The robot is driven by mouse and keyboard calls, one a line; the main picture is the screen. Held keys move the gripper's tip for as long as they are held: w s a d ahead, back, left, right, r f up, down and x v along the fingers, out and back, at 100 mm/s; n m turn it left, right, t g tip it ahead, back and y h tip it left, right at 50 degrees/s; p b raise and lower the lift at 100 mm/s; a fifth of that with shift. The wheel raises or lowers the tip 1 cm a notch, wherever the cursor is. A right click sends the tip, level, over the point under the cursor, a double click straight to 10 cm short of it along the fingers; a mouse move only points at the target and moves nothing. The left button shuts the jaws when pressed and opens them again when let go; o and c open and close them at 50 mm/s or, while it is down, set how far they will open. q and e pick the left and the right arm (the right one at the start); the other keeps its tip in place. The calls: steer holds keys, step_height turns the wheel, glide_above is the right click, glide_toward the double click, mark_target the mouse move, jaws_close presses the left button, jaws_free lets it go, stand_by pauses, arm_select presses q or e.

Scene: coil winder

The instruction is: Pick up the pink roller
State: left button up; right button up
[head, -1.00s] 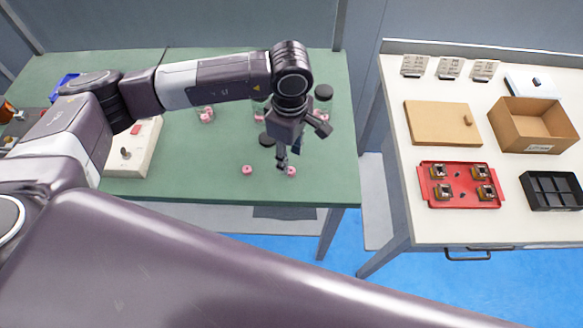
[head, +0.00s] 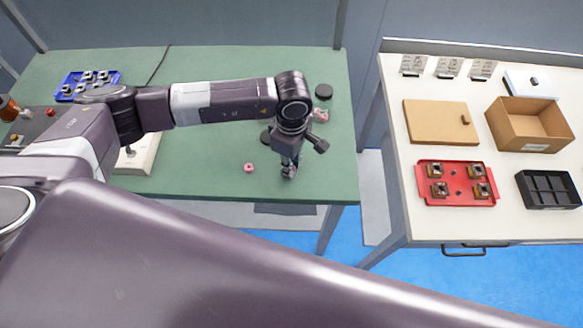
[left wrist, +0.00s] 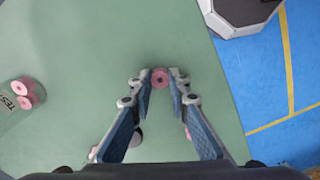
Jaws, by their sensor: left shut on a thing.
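My left gripper (head: 289,172) is low over the front right part of the green table (head: 205,185), pointing down. In the left wrist view its two fingertips (left wrist: 160,80) are closed on the sides of a small pink roller (left wrist: 160,77) with a dark centre hole. In the head view the gripper hides this roller. A second pink roller (head: 249,168) lies loose on the table to the left of the gripper. My right gripper is not in view.
Pink rollers (head: 321,115) and a black lid (head: 324,91) are behind the gripper. A labelled clear container (left wrist: 14,118) with pink rollers shows in the left wrist view. A white table (head: 400,225) with a red tray (head: 457,203) stands to the right, across a gap.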

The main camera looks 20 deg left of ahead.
arm_select(q)
step_height(320, 180, up, 20)
steer(key=b, duration=0.4)
stand_by(0.3)
